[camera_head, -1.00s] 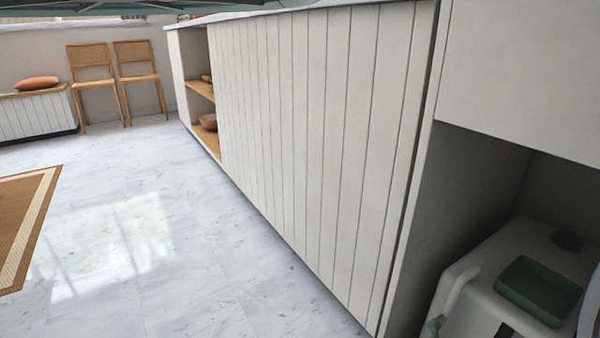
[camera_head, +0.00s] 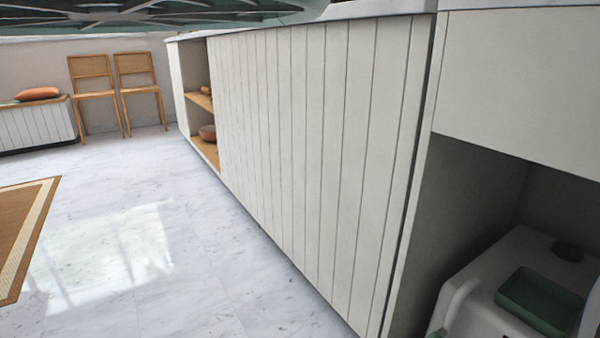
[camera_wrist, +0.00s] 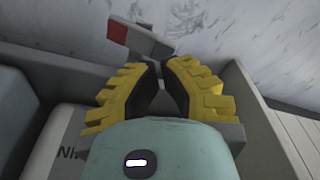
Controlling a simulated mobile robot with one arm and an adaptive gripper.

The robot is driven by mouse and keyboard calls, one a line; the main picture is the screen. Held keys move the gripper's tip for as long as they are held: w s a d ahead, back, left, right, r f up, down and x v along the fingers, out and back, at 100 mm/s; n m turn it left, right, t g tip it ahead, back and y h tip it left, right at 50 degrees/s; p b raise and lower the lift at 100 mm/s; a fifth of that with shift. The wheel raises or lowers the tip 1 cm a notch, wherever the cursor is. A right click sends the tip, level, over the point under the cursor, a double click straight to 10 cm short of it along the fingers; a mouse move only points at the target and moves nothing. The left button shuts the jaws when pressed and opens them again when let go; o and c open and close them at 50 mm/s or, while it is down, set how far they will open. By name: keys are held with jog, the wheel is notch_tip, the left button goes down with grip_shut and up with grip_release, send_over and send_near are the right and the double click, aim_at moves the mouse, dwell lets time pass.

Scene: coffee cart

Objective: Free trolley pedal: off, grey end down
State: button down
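In the wrist view a small pedal (camera_wrist: 142,40) shows beyond my fingertips, with a red end (camera_wrist: 120,32) at the left and a grey part (camera_wrist: 155,48) at the right. Which end is lower I cannot tell. My gripper (camera_wrist: 160,66) has yellow fingers with black pads; the tips are almost together with nothing visible held between them. The tips appear just short of the pedal in the picture; contact cannot be told. The head view shows neither the pedal nor my gripper.
A white machine (camera_head: 485,285) with a green tray (camera_head: 540,302) stands in the open bay under the counter. A panelled cabinet front (camera_head: 300,150) runs alongside. Marble floor (camera_head: 150,235) is clear at left, with a rug (camera_head: 20,230) and two chairs (camera_head: 138,88) beyond.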

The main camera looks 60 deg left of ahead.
jog(key=shift+f+b, duration=1.25)
jog(key=shift+f, duration=0.6)
dwell(0.7)
notch_tip(320, 180, up, 7)
jog(key=p, duration=0.7)
jog(key=shift+r, duration=0.1)
